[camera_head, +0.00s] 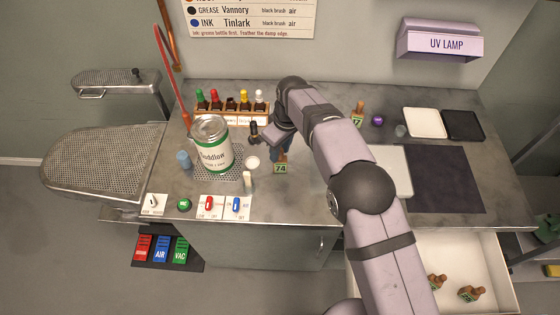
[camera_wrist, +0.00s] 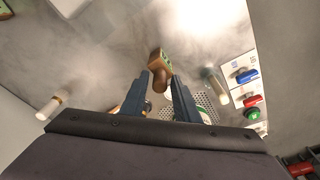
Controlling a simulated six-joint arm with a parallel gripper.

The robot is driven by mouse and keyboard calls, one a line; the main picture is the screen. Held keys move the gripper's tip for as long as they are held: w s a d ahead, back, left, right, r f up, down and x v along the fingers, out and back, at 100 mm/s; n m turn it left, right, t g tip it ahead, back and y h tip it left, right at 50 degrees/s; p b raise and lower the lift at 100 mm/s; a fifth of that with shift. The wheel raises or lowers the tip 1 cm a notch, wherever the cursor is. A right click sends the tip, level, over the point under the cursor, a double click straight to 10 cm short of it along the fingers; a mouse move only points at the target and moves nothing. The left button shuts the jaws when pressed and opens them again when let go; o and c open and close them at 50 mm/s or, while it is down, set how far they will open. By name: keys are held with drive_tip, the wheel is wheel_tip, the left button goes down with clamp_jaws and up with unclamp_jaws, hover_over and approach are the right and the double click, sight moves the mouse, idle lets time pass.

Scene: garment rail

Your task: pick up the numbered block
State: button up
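A small wooden block with a rounded knob and a green label reading 74 (camera_head: 280,168) stands on the grey worktop, right of the large Saddlow-type can. It also shows in the wrist view as a brown block with a green face (camera_wrist: 161,66). My gripper (camera_head: 284,150) is low over it, pointing down, and hides its upper part in the head view. In the wrist view my gripper (camera_wrist: 162,82) has its two dark blue fingers apart, with the block's knob at the gap between the tips. I cannot tell whether either finger touches it.
The can (camera_head: 214,150) stands close left on a perforated mat. A rack of small bottles (camera_head: 231,108) is behind. Another numbered block, 77 (camera_head: 357,116), stands at the back. Two more blocks (camera_head: 470,293) are in the open drawer (camera_head: 497,262). A dark mat (camera_head: 443,180) lies right.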

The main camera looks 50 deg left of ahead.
clamp_jaws()
wheel_tip(320, 180, up, 10)
drive_tip(key=shift+r+b, duration=0.1)
drive_tip(key=shift+b, duration=1.15)
